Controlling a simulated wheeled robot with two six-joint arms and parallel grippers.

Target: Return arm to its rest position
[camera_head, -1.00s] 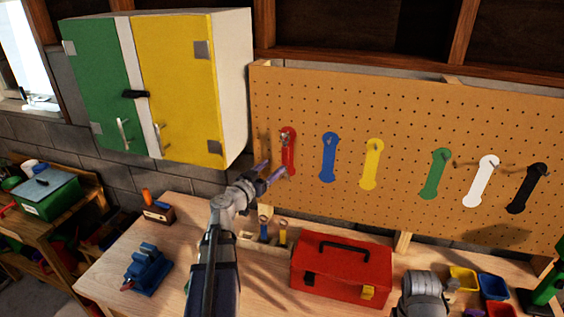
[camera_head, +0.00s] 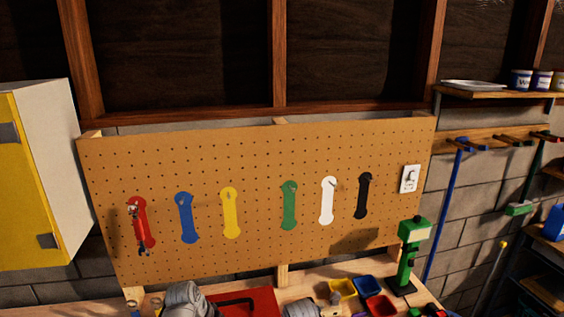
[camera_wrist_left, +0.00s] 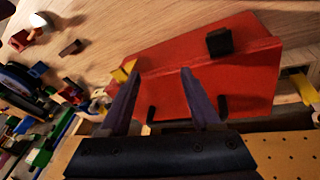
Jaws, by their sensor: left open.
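My left gripper (camera_wrist_left: 158,85) is open and empty in the left wrist view, its two dark fingers over the red toolbox (camera_wrist_left: 210,75). In the head view, only a grey joint of my left arm shows at the bottom edge, in front of the toolbox (camera_head: 262,300); its fingers are out of sight. A grey part of my right arm shows at the bottom, right of the toolbox; its fingertips cannot be made out. A red-handled wrench (camera_head: 142,236) hangs on the red outline (camera_head: 138,206) of the pegboard (camera_head: 262,180).
Blue (camera_head: 187,217), yellow (camera_head: 231,213), green (camera_head: 289,205), white (camera_head: 328,200) and black (camera_head: 363,195) outlines on the pegboard look bare of tools. Small coloured bins (camera_head: 367,287) and a green upright tool (camera_head: 408,255) stand on the bench at right. A yellow-doored cabinet (camera_head: 28,190) juts out at left.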

